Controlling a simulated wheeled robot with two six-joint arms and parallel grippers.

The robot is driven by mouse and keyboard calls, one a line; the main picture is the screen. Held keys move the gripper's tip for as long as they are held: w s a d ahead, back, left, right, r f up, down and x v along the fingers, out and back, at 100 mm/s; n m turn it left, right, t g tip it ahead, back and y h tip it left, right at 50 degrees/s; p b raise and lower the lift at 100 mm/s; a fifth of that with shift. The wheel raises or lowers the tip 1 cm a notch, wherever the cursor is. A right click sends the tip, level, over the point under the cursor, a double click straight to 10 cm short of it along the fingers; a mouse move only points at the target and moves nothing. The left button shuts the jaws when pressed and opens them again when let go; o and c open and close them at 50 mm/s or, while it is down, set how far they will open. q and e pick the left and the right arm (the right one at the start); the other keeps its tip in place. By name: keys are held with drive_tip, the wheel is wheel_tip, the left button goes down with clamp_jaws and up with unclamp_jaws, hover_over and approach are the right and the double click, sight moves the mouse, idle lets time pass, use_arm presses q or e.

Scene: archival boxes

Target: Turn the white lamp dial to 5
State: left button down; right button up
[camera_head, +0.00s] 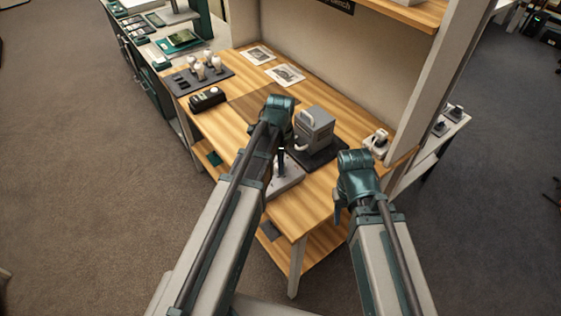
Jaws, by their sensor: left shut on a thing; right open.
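A low white box (287,182), which looks like the lamp dial's base, sits at the near edge of the wooden bench. My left gripper (281,172) points down onto its top and is shut on a small part there, apparently the white lamp dial. The dial's face, marks and pointer are hidden or too small to read. My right gripper (338,215) is open and empty, off the bench's near right edge, apart from the white box.
A grey machine (315,130) stands on a dark mat just behind the white box. A small white device (377,141) is at the bench's right. A black box (207,98), a tray of white-topped items (220,80) and printed sheets (286,74) lie at the back left.

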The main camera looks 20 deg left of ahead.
idle(0.4)
use_arm(q)
drive_tip(key=shift+c, duration=2)
unclamp_jaws()
drive_tip(key=shift+r, duration=0.15)
wheel_tip(320, 180, up, 14)
drive_tip(key=p, duration=1.4)
drive_tip(key=shift+f, duration=0.25)
